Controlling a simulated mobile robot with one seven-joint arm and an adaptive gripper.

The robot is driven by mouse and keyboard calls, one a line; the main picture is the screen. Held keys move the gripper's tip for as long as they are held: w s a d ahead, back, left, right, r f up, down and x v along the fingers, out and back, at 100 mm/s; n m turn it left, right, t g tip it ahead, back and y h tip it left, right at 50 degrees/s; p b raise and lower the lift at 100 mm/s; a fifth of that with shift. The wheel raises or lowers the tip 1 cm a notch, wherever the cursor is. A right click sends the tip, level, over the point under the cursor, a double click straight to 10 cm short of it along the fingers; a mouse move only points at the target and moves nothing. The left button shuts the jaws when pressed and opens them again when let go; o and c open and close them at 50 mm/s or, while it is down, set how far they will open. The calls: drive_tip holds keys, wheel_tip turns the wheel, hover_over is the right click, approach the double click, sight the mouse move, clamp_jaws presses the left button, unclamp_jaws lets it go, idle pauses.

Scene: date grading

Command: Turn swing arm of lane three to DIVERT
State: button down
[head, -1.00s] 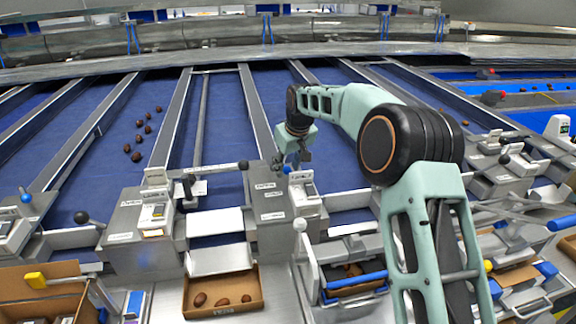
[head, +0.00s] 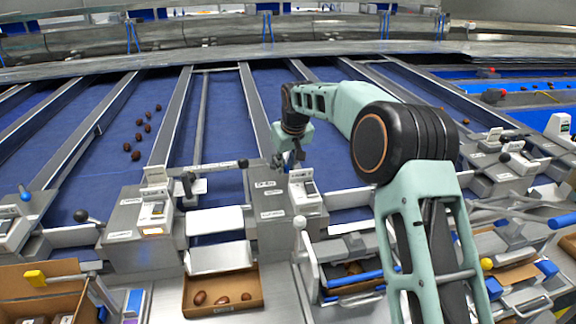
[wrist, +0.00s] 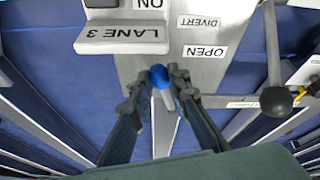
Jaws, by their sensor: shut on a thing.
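The lane three pedestal (head: 270,234) stands near the middle of the head view. In the wrist view its LANE 3 plate (wrist: 122,38) reads upside down, with a DIVERT label (wrist: 198,22) and an OPEN label (wrist: 205,52) beside it. The blue knob (wrist: 160,77) of the swing arm is at the pedestal's edge, close to the OPEN label. My gripper (wrist: 165,82) is shut on the blue knob, one finger on each side. It also shows in the head view (head: 288,160), low over the far end of the pedestal. The rest of the swing arm is mostly hidden by the fingers.
A neighbouring lever's black ball (wrist: 276,102) is close beside the pedestal; it also shows in the head view (head: 243,163). Several dates (head: 136,155) lie on a blue belt at the left. A cardboard tray (head: 222,309) with dates is in front. Metal dividers separate the lanes.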

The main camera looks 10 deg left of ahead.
drive_tip(key=shift+s+a+m+h, duration=0.35)
drive_tip(key=shift+a+m, duration=0.2)
drive_tip(key=shift+m, duration=0.3)
drive_tip(key=shift+s+a+m+h, duration=0.3)
drive_tip(key=shift+a+m, duration=0.25)
drive_tip(key=shift+m, duration=0.3)
drive_tip(key=c, duration=1.8)
unclamp_jaws()
drive_tip(key=shift+s, duration=0.1)
drive_tip(key=v, duration=1.2)
drive_tip(key=shift+s, duration=0.2)
